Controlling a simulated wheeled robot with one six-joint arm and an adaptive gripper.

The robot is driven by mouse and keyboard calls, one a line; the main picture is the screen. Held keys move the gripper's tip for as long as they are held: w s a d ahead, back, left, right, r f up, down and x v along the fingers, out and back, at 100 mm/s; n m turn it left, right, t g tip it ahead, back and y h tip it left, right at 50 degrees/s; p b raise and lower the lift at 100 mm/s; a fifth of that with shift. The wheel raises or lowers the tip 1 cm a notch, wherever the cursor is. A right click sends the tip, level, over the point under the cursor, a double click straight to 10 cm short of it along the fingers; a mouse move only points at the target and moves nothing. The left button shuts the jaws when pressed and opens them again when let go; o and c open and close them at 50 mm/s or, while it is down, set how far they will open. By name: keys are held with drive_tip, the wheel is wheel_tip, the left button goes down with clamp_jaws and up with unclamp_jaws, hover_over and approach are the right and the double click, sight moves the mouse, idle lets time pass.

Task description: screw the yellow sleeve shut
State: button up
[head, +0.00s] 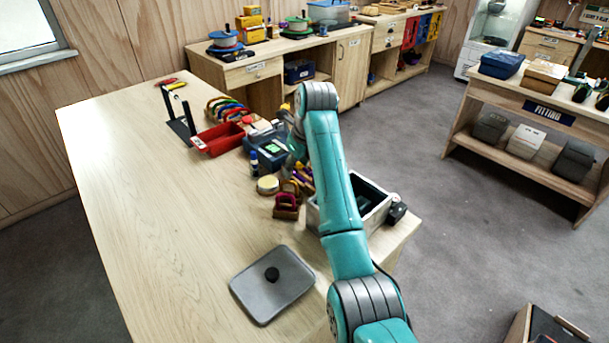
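I cannot make out the yellow sleeve for certain. A row of coloured carabiners (226,108) lies at the back of the wooden workbench (150,220), too small to show their sleeves. Small yellow and purple pieces (302,178) lie beside my arm, partly hidden by it. My teal arm reaches over the bench from the front right. My gripper (293,145) points down near the blue device with a green screen (270,146). The arm's wrist hides most of it, so its fingers and anything between them cannot be seen.
A red tray (218,138), a black stand (180,115), a blue bottle (254,164) and a round tin (268,184) stand nearby. The bench's left side is clear.

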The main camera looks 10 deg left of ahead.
drive_tip(key=shift+f, duration=0.6)
drive_tip(key=shift+w+d, duration=0.1)
drive_tip(key=shift+w+d, duration=0.35)
drive_tip(key=shift+w, duration=0.15)
drive_tip(key=shift+r, duration=1.4)
drive_tip(key=shift+s+a, duration=0.45)
drive_tip(key=shift+s, duration=0.1)
